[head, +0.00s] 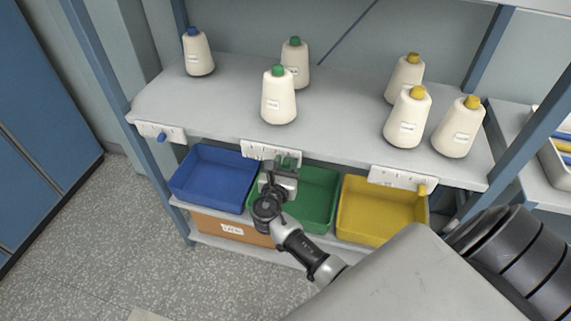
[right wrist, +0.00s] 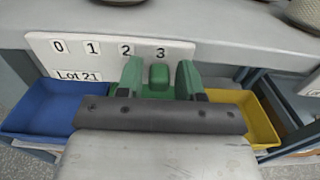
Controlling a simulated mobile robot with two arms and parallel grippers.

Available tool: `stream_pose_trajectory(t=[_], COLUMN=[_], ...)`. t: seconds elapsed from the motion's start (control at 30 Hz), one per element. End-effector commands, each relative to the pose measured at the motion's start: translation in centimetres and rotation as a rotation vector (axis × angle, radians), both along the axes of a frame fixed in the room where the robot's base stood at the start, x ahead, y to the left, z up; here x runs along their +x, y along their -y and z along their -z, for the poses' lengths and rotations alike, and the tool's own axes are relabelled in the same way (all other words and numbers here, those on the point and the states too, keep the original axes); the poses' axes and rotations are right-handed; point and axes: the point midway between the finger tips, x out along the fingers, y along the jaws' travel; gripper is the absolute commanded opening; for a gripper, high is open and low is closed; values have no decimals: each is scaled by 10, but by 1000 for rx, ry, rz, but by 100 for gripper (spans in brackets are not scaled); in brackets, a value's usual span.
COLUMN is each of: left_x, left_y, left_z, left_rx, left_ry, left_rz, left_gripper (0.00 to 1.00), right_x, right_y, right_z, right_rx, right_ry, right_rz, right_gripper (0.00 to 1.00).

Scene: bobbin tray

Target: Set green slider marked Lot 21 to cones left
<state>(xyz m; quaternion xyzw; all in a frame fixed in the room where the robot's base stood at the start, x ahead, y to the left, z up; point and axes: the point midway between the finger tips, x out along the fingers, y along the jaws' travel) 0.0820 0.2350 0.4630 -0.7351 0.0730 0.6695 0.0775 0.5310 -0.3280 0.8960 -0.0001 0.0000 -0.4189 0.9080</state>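The Lot 21 scale plate (right wrist: 105,55) on the shelf's front edge carries the numbers 0 to 3; it also shows in the head view (head: 256,147). Its green slider (right wrist: 158,76) appears in line with the 3. My right gripper (right wrist: 159,88) has its two green-looking fingers on either side of the slider, with narrow gaps visible, so it looks open around it. In the head view my right gripper (head: 283,172) is at the plate. Two green-topped cones, one in front (head: 279,98) and one behind (head: 295,64), stand on the shelf. My left gripper is not in view.
A blue-topped cone (head: 198,55) and three yellow-topped cones (head: 408,120) share the shelf. Blue (head: 213,178), green (head: 318,200) and yellow (head: 382,210) bins sit below. A blue slider (head: 162,137) and a yellow slider (head: 422,190) are on neighbouring plates.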

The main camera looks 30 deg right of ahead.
Motion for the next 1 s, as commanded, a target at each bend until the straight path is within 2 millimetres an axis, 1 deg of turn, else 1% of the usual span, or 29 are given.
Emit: stream_pose_trajectory(t=[0.03, 0.2, 0.23, 0.47, 0.7, 0.97, 1.0], left_x=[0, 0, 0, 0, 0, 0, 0], left_y=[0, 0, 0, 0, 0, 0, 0], left_z=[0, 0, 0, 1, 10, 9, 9], left_rx=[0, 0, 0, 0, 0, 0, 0], left_ry=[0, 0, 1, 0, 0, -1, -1], left_rz=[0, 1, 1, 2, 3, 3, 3], left_gripper=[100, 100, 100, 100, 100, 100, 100], right_x=[0, 0, 0, 2, 26, 26, 26], right_y=[0, 0, 0, -3, -23, -24, -24], right_z=[0, 0, 0, 1, 1, 1, 1], right_rx=[0, 0, 0, 1, 3, 1, 1], right_ry=[0, 0, 0, 1, 2, -1, -1], right_rz=[0, 0, 0, 0, -1, -1, -1], right_gripper=[29, 3, 0, 0, 0, 0, 29])
